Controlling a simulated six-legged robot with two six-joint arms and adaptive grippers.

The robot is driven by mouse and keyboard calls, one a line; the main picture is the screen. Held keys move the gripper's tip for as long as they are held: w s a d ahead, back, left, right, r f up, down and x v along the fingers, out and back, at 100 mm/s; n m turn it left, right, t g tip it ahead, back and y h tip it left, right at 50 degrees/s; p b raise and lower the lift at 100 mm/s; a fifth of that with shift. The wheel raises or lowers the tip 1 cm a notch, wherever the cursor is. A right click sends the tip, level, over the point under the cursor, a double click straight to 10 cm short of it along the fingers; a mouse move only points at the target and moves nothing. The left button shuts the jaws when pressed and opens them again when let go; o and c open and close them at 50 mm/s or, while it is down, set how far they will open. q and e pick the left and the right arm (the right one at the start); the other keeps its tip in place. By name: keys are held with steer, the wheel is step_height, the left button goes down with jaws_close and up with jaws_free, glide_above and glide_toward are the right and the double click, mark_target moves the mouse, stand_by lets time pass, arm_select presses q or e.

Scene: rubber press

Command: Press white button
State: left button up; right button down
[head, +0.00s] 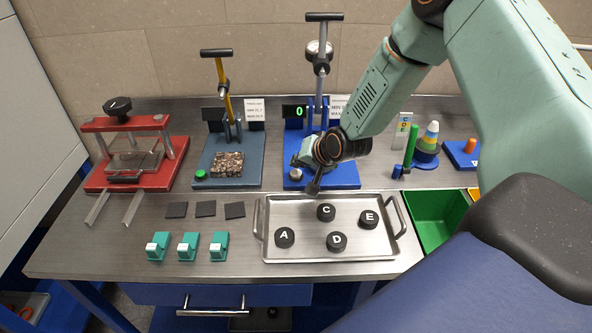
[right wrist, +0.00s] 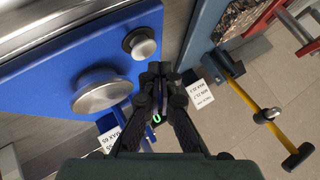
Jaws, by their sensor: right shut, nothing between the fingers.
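The white button (head: 296,174) is a small pale, silvery dome at the front left of the blue press base (head: 345,178). In the right wrist view the button (right wrist: 141,44) sits in a dark ring, just beyond and left of my fingertips. My right gripper (head: 314,187) is shut and empty, pointing down close to the right of the button in the head view. In the right wrist view its fingertips (right wrist: 160,74) are together and look apart from the button; their height above the base is hard to judge. My left gripper is in neither view.
A round metal plate (right wrist: 98,91) lies on the blue base near the button. A grey press with a green button (head: 200,174) and a red press (head: 128,180) stand left. A metal tray (head: 285,258) with several lettered black discs lies in front.

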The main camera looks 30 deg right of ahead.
mark_target(298, 174)
step_height(298, 174, up, 5)
steer(key=p, duration=0.4)
steer(key=shift+r, duration=0.1)
stand_by(0.4)
steer(key=shift+f, duration=0.2)
stand_by(0.4)
